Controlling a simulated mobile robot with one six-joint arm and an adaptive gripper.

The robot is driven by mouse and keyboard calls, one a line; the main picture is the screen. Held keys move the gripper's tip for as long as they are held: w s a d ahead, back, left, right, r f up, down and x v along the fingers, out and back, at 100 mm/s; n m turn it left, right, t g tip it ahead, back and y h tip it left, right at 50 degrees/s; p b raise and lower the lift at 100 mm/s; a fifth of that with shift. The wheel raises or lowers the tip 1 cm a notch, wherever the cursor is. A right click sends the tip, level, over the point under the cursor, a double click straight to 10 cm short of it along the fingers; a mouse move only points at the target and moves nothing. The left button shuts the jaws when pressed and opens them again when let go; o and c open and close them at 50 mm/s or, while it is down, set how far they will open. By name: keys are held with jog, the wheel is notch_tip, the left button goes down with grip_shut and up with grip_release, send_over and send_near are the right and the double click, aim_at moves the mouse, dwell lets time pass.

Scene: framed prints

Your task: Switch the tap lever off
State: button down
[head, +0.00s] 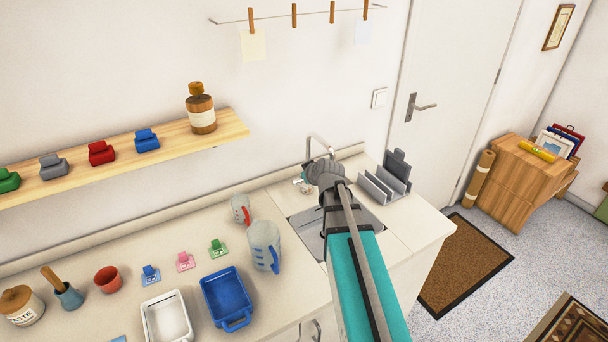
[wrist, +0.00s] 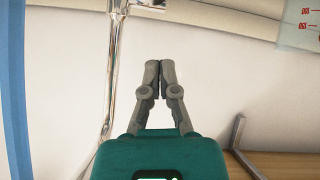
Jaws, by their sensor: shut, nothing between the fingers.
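In the wrist view the chrome tap (wrist: 115,60) runs up and down left of my fingers, and a short metal piece (wrist: 150,4), perhaps the lever, is cut off by the top edge. My gripper (wrist: 158,66) is shut and empty, its tips apart from the tap in the picture. In the head view my arm hides the fingertips and part of the sink.
A clear measuring jug (head: 264,247) and a smaller red-marked jug (head: 240,209) stand left of the sink. A grey rack (head: 384,186) stands right of it. A wooden shelf (head: 120,153) with a bottle (head: 201,112) is on the wall above the counter.

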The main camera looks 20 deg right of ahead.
jog(key=p+v, duration=0.4)
jog(key=v, duration=0.4)
jog(key=shift+s, duration=0.5)
jog(key=shift+f, duration=0.1)
